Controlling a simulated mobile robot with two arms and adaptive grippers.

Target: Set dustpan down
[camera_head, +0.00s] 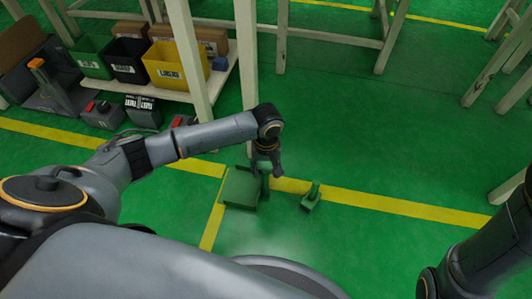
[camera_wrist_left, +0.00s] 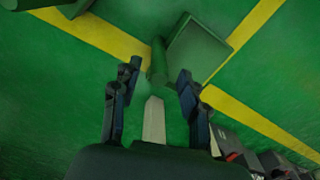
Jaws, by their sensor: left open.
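The green dustpan (camera_head: 240,189) lies on the green floor at the junction of the yellow lines. In the left wrist view its square pan (camera_wrist_left: 195,52) is ahead and its handle (camera_wrist_left: 157,60) points toward my gripper. My left gripper (camera_head: 267,172) is above the handle side of the dustpan, pointing down. In the left wrist view its two fingers (camera_wrist_left: 159,73) are spread, with the handle end between or just beyond their tips; contact cannot be told. A green hand brush (camera_head: 312,197) lies to the right, apart from the dustpan. My right gripper is out of view.
A low white shelf (camera_head: 190,88) at upper left holds green, black and yellow bins (camera_head: 168,65). White table legs (camera_head: 245,50) stand behind. Yellow floor lines (camera_head: 390,203) cross the floor. The floor right of the brush is clear.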

